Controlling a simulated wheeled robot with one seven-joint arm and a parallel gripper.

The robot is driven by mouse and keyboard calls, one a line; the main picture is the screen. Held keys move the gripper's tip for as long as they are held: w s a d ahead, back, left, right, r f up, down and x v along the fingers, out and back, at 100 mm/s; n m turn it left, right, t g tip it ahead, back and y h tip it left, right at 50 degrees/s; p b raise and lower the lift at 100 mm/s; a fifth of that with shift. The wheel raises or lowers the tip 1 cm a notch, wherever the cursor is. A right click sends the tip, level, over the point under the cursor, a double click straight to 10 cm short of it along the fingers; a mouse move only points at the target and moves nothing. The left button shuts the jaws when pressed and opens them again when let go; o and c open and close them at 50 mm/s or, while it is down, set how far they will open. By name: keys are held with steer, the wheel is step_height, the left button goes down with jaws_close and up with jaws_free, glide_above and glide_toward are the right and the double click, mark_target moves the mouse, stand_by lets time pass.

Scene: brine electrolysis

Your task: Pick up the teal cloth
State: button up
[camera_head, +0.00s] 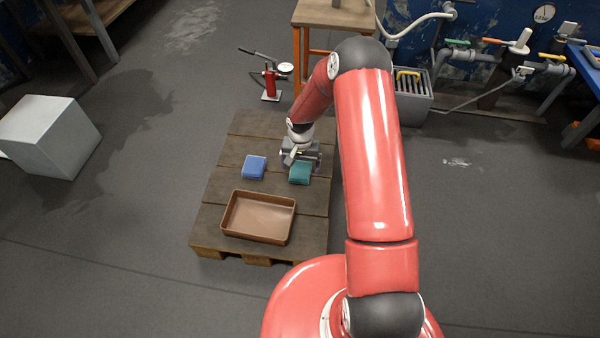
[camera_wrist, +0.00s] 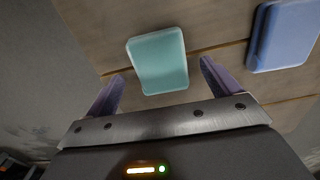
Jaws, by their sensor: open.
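The teal cloth (camera_head: 300,174) is a small folded block lying on the wooden pallet (camera_head: 228,220), right of the blue cloth. In the wrist view the teal cloth (camera_wrist: 158,60) lies just beyond and between my two fingers. My gripper (camera_head: 297,158) is at the far edge of the teal cloth in the head view. In the wrist view my gripper (camera_wrist: 160,78) is open, with its purple fingers spread apart and nothing between them. The exact height of the fingers over the pallet is hard to tell.
A blue cloth (camera_head: 254,167) lies left of the teal one; it also shows in the wrist view (camera_wrist: 284,35). An empty brown tray (camera_head: 230,231) sits at the pallet's near side. A red pump (camera_head: 270,82) stands behind the pallet. A grey box (camera_head: 48,135) stands at left.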

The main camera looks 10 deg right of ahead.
mark_target(300, 169)
step_height(300, 169, down, 3)
steer(key=shift+r, duration=0.2)
steer(key=shift+c, duration=0.4)
steer(key=c, duration=1)
steer(key=shift+r, duration=0.1)
step_height(300, 169, up, 20)
steer(key=p, duration=0.3)
